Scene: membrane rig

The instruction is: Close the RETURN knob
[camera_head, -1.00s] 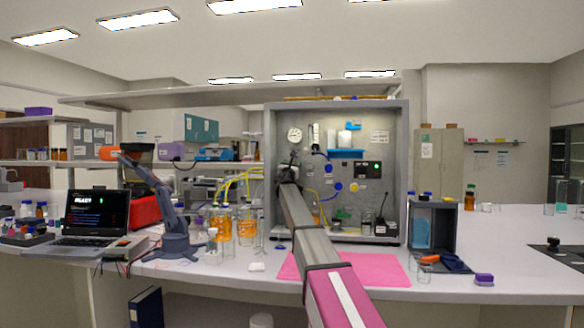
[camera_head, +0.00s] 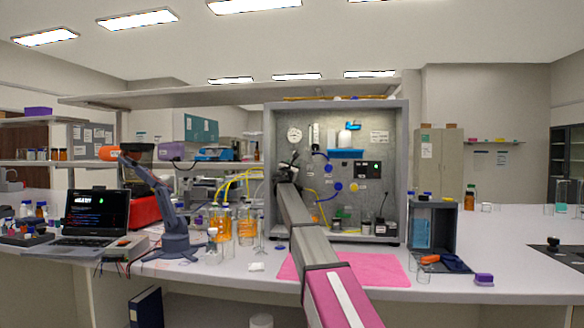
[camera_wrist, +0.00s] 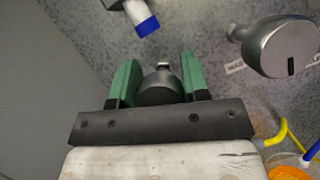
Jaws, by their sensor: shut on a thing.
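In the wrist view my gripper (camera_wrist: 158,85) has its two green fingers on either side of a dark grey round knob (camera_wrist: 158,88) on the speckled panel, and is shut on it. Part of the knob is hidden behind the gripper's body. A second, larger grey knob (camera_wrist: 280,47) with a black mark stands to the right, apart from the fingers. I cannot read the labels, so I cannot tell by name which knob is RETURN. In the head view my gripper (camera_head: 287,165) is at the left part of the rig panel (camera_head: 370,195), and my arm hides the held knob.
A blue-tipped fitting (camera_wrist: 146,25) sticks out above the fingers in the wrist view. A yellow tube (camera_wrist: 287,132) curves at lower right. In the head view, orange-filled bottles (camera_head: 246,226) stand left of the rig, and a pink mat (camera_head: 375,268) lies in front.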

